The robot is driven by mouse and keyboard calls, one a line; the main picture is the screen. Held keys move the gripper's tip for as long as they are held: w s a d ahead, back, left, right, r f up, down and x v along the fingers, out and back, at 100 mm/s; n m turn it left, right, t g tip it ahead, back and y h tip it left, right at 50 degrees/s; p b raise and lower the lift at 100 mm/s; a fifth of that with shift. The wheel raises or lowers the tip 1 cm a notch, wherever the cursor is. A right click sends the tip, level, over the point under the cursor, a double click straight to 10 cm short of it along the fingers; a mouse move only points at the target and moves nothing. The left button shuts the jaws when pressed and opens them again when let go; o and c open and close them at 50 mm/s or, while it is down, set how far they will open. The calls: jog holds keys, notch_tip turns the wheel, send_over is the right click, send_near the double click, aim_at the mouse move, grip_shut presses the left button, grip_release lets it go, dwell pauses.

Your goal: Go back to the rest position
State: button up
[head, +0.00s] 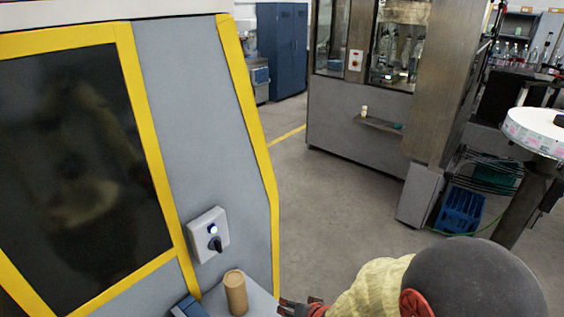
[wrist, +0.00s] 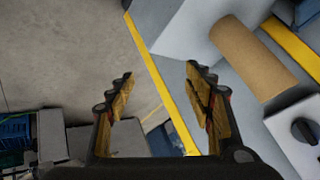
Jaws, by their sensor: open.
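My gripper (wrist: 160,90) is open and empty in the wrist view, its two fingers apart with floor and a yellow edge strip seen between them. In the head view my gripper (head: 301,306) shows at the bottom edge, just right of a brown cardboard tube (head: 236,292). The tube stands upright on a small grey ledge (head: 256,300) of the machine. In the wrist view the tube (wrist: 252,57) is right of the fingers and apart from them. Part of my gripper is cut off by the head view's lower edge.
A grey machine panel with yellow edges (head: 249,110) and a control box with a switch (head: 208,235) stand at left. A labelled reel (head: 538,131) is at far right. Blue crates (head: 461,209) sit near a metal cabinet (head: 360,155). The floor between is clear.

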jog(key=s+d+r+n+g+h, duration=0.3)
jog(key=s+d+r+g+h, duration=0.1)
jog(key=s+d+r, duration=0.75)
jog(key=s+d+r+t, duration=0.1)
jog(key=s+r, duration=0.3)
jog(key=r, duration=0.4)
jog(key=s+d+r+m+t, duration=0.1)
jog(key=s+d+r, duration=0.1)
jog(key=s+r, duration=0.3)
notch_tip(320, 180, up, 5)
jog(key=shift+s+d+f+m, duration=0.15)
jog(key=shift+d+f+m, duration=0.05)
jog(key=shift+d+m, duration=0.1)
